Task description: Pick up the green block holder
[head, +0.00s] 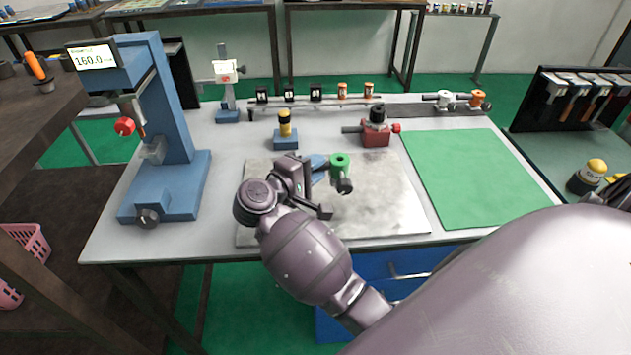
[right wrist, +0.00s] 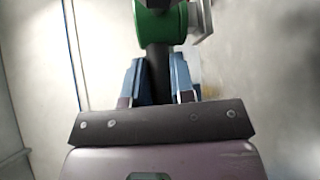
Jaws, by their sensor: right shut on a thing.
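The green block holder (head: 340,160) is a green ring-shaped head with a dark stem, over the pale grey plate in the middle of the bench. My right gripper (head: 320,172) comes to it from the left. In the right wrist view the green head (right wrist: 160,22) is at the top, beyond the fingertips. The blue-tipped fingers of my right gripper (right wrist: 159,82) are on either side of its dark stem, shut on it. I cannot tell whether the holder touches the plate. My left gripper is not in view.
A blue press (head: 170,130) with a display stands at the left. A red fixture (head: 376,135) and a blue stand with a yellow-topped piece (head: 285,130) are behind the plate (head: 385,200). A bare green mat (head: 475,175) lies at the right.

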